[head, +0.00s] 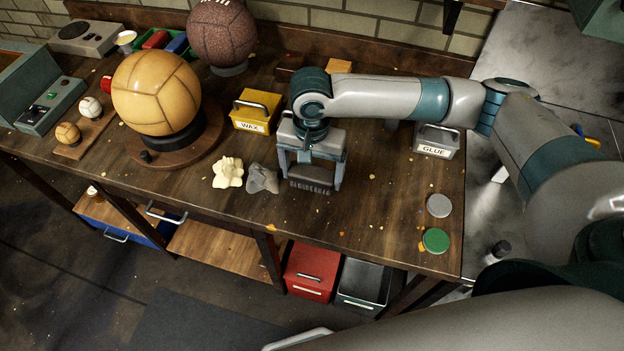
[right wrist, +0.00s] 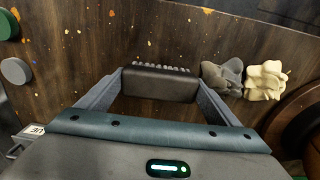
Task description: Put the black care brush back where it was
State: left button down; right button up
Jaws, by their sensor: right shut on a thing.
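The black care brush (head: 311,174) is between the fingers of my right gripper (head: 311,181), at the front middle of the workbench. My right gripper is shut on it, a finger at each end. In the right wrist view the brush (right wrist: 160,82) spans the gap between the fingers, its bristles showing along the far edge. In the head view the bristles point down toward the bench top; I cannot tell whether they touch it. A grey cloth (head: 263,179) and a cream cloth (head: 228,172) lie just left of the brush. My left gripper is not in view.
A yellow WAX box (head: 256,111) stands behind the cloths. A GLUE box (head: 437,140) is at the right, with a grey disc (head: 439,205) and a green disc (head: 435,240) in front. A tan ball (head: 157,92) sits at left. Bench between brush and discs is mostly clear.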

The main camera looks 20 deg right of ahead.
aim_at(312, 182)
jog(key=shift+f+p, duration=0.45)
jog(key=shift+f, duration=1.25)
jog(key=o, duration=1.1)
jog(key=shift+f, duration=0.1)
jog(key=shift+r, duration=0.4)
notch_tip(312, 182, up, 10)
jog(key=b, duration=0.2)
jog(key=shift+b, duration=0.35)
jog(key=shift+r, duration=0.75)
jog(key=shift+s+f, duration=0.1)
